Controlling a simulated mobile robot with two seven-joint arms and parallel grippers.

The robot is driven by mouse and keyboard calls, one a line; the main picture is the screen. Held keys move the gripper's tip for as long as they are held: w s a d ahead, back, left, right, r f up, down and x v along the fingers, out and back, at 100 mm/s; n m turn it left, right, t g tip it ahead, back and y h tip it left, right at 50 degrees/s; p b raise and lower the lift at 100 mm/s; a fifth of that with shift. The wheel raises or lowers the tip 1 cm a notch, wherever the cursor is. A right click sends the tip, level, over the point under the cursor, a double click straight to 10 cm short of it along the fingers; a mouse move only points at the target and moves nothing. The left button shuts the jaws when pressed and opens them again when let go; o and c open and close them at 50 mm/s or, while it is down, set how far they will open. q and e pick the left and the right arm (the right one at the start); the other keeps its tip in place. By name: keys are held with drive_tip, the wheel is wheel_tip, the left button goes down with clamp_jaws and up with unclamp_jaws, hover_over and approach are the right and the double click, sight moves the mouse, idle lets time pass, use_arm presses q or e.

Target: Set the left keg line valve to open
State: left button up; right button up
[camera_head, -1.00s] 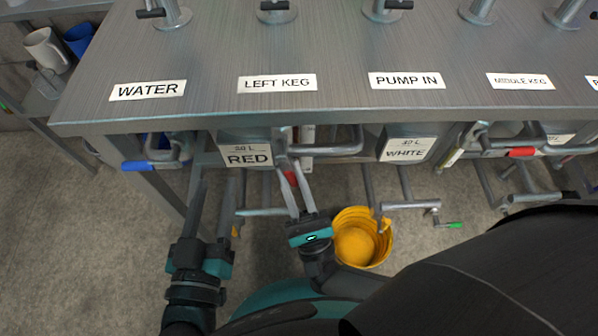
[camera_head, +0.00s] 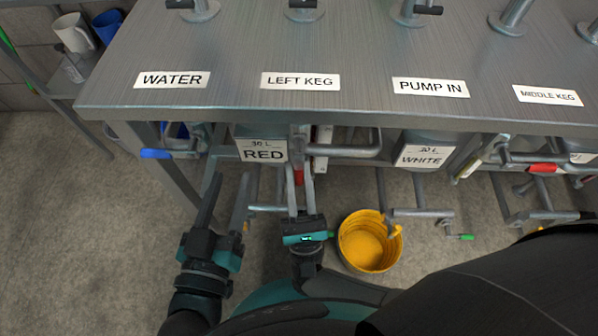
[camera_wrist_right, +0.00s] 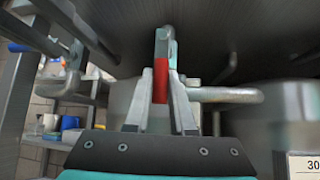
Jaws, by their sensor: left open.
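The "LEFT KEG" label (camera_head: 300,82) is on the front part of the steel table top. Below it, under the table's front edge, is the left keg line valve, its lever with a red grip (camera_head: 299,177). The red grip also shows in the right wrist view (camera_wrist_right: 160,82), in line with the camera. My right gripper (camera_head: 300,172) has one finger on each side of the red grip; whether they press on it I cannot tell. My left gripper (camera_head: 228,188) is open and empty, to the left of the valve and below the table edge.
A blue-handled valve (camera_head: 156,154) is under the "WATER" label (camera_head: 172,79). Keg signs RED (camera_head: 263,153) and WHITE (camera_head: 421,156) are behind the pipes. A yellow bucket (camera_head: 366,241) stands on the floor. Another red-handled valve (camera_head: 543,168) is at the right.

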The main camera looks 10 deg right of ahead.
drive_tip(key=o, duration=0.4)
drive_tip(key=shift+o, duration=0.2)
drive_tip(key=shift+d+n+y, duration=0.1)
drive_tip(key=shift+n+y, duration=0.3)
drive_tip(key=shift+y, duration=0.1)
